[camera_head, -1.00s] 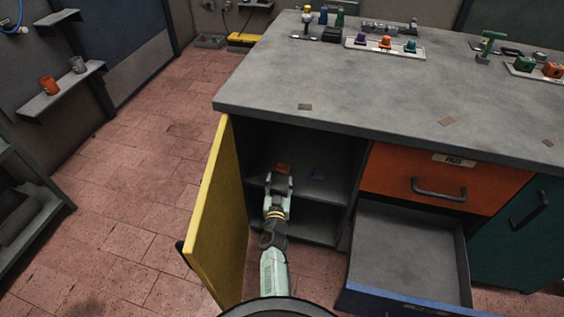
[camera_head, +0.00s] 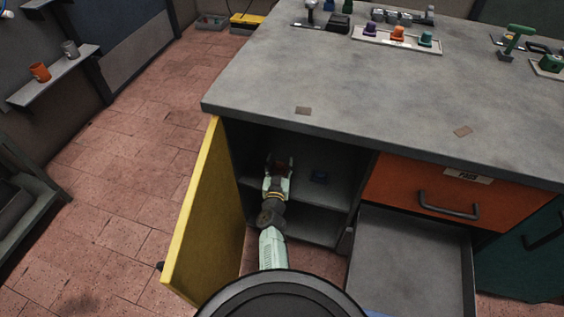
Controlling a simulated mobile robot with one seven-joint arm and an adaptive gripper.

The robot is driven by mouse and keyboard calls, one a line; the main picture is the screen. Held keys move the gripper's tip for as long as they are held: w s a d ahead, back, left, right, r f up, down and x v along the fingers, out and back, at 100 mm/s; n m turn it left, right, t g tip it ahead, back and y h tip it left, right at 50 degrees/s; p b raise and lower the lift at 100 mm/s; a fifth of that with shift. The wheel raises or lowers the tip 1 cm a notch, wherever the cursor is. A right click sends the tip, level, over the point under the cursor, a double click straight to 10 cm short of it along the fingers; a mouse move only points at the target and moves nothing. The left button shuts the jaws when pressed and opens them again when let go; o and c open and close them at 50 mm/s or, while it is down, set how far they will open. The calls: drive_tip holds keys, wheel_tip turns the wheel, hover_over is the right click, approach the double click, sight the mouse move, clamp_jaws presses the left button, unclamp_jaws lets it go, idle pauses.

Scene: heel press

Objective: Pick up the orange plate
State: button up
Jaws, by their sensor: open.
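The orange plate (camera_head: 284,167) appears as a small dark orange shape on the shelf inside the open cabinet, in shadow. My gripper (camera_head: 278,164) reaches into the cabinet over the shelf, with its open fingers at the orange plate. The fingers partly hide the plate, and I cannot tell whether they touch it.
The yellow door (camera_head: 203,215) stands open left of my arm. The open drawer (camera_head: 412,260) is at the right, below the orange drawer (camera_head: 405,186). The worktop (camera_head: 370,100) overhangs the cabinet.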

drive_tip(key=shift+s+r, duration=0.1)
drive_tip(key=shift+c, duration=0.5)
clamp_jaws()
